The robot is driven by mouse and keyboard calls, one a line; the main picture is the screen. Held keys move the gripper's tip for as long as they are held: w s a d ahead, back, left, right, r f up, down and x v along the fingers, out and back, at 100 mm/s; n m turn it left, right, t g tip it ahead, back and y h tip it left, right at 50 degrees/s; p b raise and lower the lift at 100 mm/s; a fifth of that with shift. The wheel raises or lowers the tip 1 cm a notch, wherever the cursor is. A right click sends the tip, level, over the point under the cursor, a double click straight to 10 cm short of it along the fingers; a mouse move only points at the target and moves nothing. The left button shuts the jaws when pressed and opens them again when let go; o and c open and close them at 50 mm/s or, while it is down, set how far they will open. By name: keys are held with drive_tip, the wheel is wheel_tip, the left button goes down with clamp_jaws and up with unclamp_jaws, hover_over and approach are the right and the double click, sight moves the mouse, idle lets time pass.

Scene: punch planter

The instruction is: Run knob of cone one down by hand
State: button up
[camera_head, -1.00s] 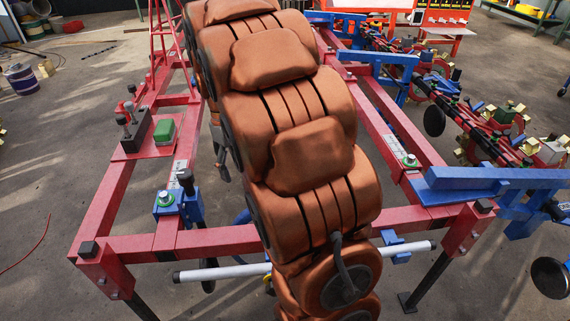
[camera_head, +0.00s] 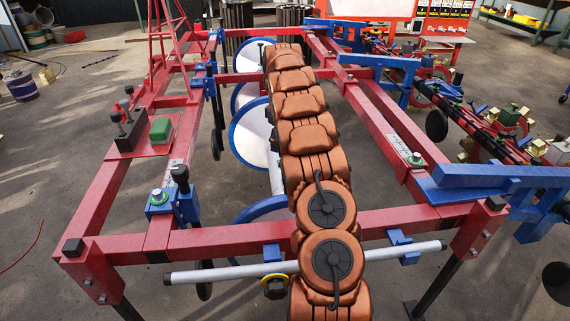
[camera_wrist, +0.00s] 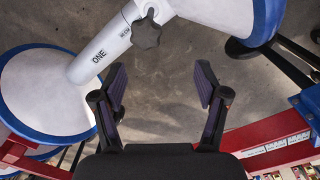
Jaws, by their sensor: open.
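In the wrist view, a white tube marked ONE (camera_wrist: 110,48) runs up and right from a white cone with a blue rim (camera_wrist: 35,88). A black lobed knob (camera_wrist: 146,33) sits on the tube near its upper end. My gripper (camera_wrist: 159,72) is open and empty, with bare floor showing between its fingers. The knob lies beyond the fingertips, nearer the left finger, and the fingers do not appear to touch it. In the head view my gripper is hidden behind my orange arm, and I cannot make out the knob there.
A second white cone (camera_wrist: 218,8) shows at the wrist view's top right. Blue-rimmed white discs (camera_head: 253,137) stand inside the red frame (camera_head: 200,243), left of my arm. A pale horizontal bar (camera_head: 225,274) crosses its near end. A blue clamp post (camera_head: 183,203) stands on the left.

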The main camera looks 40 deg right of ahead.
drive_tip(key=shift+w+d+f, duration=0.1)
drive_tip(key=shift+d+f, duration=0.8)
drive_tip(key=shift+d, duration=0.2)
drive_tip(key=shift+f, duration=0.15)
wheel_tip(320, 180, down, 7)
drive_tip(key=shift+f+b, duration=0.2)
drive_tip(key=shift+b, duration=0.8)
drive_tip(key=shift+c, duration=0.2)
drive_tip(key=c, duration=1.1)
drive_tip(key=shift+r+p, duration=0.15)
drive_tip(key=shift+p, duration=0.2)
